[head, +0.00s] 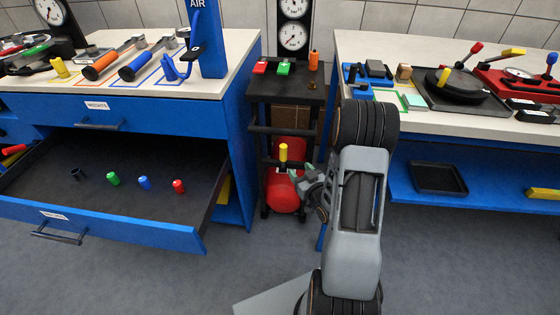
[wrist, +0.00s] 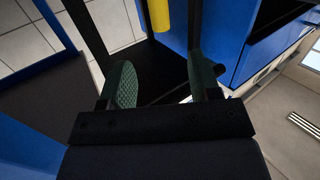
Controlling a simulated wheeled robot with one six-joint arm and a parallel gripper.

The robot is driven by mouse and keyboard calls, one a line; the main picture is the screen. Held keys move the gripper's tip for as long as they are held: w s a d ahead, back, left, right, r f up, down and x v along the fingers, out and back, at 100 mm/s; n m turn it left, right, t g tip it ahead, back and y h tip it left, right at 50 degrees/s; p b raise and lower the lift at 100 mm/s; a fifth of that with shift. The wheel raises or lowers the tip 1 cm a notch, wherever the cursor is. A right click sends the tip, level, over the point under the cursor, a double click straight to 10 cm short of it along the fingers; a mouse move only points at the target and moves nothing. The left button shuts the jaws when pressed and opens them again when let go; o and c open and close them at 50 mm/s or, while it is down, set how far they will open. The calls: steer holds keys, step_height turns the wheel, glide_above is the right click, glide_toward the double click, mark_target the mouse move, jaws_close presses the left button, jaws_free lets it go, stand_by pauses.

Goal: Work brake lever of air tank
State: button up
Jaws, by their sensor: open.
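The red air tank (head: 286,190) lies low in the dark trolley between the two benches. A lever with a yellow grip (head: 283,152) stands upright at the tank. My gripper (head: 297,172) is close to the lever, at its right side in the head view. In the wrist view the yellow grip (wrist: 159,14) shows at the top edge, beyond my fingertips. My gripper (wrist: 160,82) is open there, with green pads apart and nothing between them. The lower part of the lever is out of sight in the wrist view, and whether a finger touches it cannot be told.
The trolley (head: 262,98) has dark posts around the tank and red and green buttons on top. An open drawer (head: 130,228) with several coloured pegs juts out at the left. The right bench (head: 440,140) stands close to my arm. The floor in front is clear.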

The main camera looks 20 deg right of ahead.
mark_target(285, 155)
steer(key=shift+t, duration=0.5)
steer(key=w+b, duration=0.1)
steer(key=w, duration=0.3)
steer(key=w+f, duration=0.1)
steer(key=w, duration=0.4)
steer(key=w+a+f+b, duration=0.1)
steer(key=w, duration=0.3)
steer(key=shift+w+f+b, duration=0.1)
steer(key=shift+w+b, duration=0.15)
steer(key=shift+b, duration=0.1)
steer(key=shift+d, duration=0.1)
jaws_close()
